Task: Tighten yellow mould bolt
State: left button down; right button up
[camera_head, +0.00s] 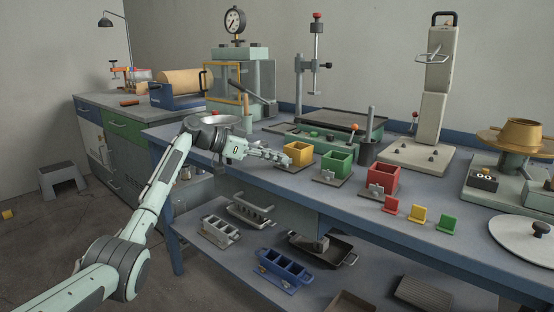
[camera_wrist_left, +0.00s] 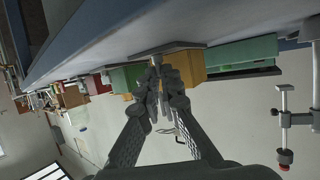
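The yellow mould (camera_head: 299,153) is an open box on a dark base plate at the front of the bench. It also shows in the left wrist view (camera_wrist_left: 189,66), which looks upside down. My left gripper (camera_head: 286,158) reaches in from the left to the mould's front left side. My right gripper is not in view.
A green mould (camera_head: 336,162) and a red mould (camera_head: 383,181) stand to the right. Small red, yellow and green plates (camera_head: 419,216) stand in front. A press tray (camera_head: 335,122) is behind. The lower shelf holds more moulds, including a blue one (camera_head: 284,269).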

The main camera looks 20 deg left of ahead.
pick_arm(q)
jog(key=shift+f, duration=0.1)
jog(key=c, duration=2)
grip_release()
jog(key=shift+d, duration=0.1)
jog(key=v, duration=1.2)
jog(key=shift+w, duration=0.1)
